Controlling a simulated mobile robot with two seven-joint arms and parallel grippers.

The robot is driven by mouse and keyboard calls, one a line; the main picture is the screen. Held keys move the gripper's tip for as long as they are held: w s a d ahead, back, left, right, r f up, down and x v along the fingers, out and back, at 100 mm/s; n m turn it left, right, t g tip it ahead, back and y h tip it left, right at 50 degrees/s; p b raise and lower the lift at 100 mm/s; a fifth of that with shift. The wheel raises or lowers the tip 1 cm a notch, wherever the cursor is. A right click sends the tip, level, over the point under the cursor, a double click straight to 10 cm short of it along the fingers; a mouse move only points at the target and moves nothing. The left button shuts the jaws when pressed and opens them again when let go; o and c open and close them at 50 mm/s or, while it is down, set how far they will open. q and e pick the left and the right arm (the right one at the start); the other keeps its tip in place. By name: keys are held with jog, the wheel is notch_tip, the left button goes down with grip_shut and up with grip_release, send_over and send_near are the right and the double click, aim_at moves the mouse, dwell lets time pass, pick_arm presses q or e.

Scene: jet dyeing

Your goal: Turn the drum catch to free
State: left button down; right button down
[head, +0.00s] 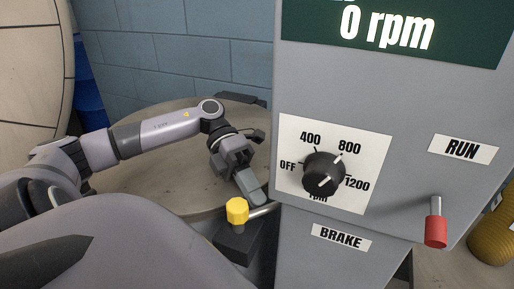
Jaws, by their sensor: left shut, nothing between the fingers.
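My left arm reaches in from the left over a round, tan drum-like top (150,155). My left gripper (255,195) points down, shut and empty, beside the left edge of the grey control cabinet (335,245). A yellow knob (237,210) on a dark block with a metal rod sits just below and left of the fingertips. I cannot tell whether they touch. No part is labelled as the drum catch, and I cannot tell which one it is. My right gripper is not in view.
The cabinet carries a dark screen reading 0 rpm (388,28), a black rpm dial (324,173), a red-ended handle (436,230) below the RUN label, and a BRAKE label (341,238). A blue block wall (180,50) stands behind. A yellow-brown ribbed object (492,240) is at the far right.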

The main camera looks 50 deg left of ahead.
pick_arm(q)
jog(key=shift+w+d, duration=0.1)
jog(key=shift+d, duration=0.1)
dwell(0.5)
jog(key=v, duration=0.6)
jog(key=shift+a+b, duration=0.1)
jog(key=shift+b, duration=0.2)
jog(key=shift+w+a+r, duration=0.1)
jog(key=shift+a+r, duration=0.15)
jog(key=shift+a, duration=0.15)
jog(key=shift+r, duration=0.15)
